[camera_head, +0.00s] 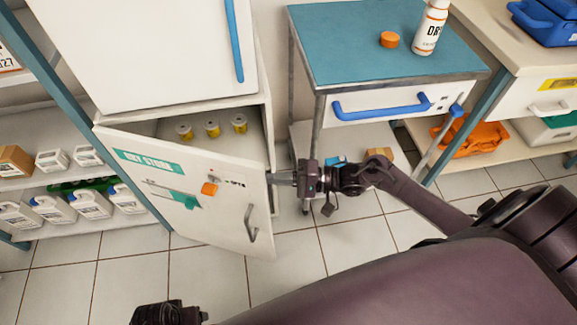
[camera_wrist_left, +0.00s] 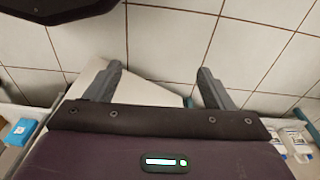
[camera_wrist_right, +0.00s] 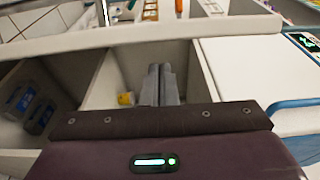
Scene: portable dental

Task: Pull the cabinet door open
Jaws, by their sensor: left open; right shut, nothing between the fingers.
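The white cabinet door (camera_head: 205,190) stands partly open in the head view, swung out towards me, with its grey handle (camera_head: 251,222) near its right edge. Behind it is the cabinet's open interior (camera_head: 160,127). My right gripper (camera_head: 274,178) is shut and empty at the door's free edge; the head view does not settle whether it touches. In the right wrist view its closed fingers (camera_wrist_right: 162,84) point into the cabinet opening. My left gripper (camera_head: 168,313) is low at the bottom of the head view; the left wrist view shows its fingers (camera_wrist_left: 160,85) apart, with nothing between them.
Several yellow cans (camera_head: 212,129) stand inside the cabinet. A white upper door with a blue handle (camera_head: 234,40) is above. A blue-topped cart (camera_head: 350,45) stands close on the right, and a shelf of white bottles (camera_head: 88,203) on the left. Tiled floor (camera_head: 210,290) is clear in front.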

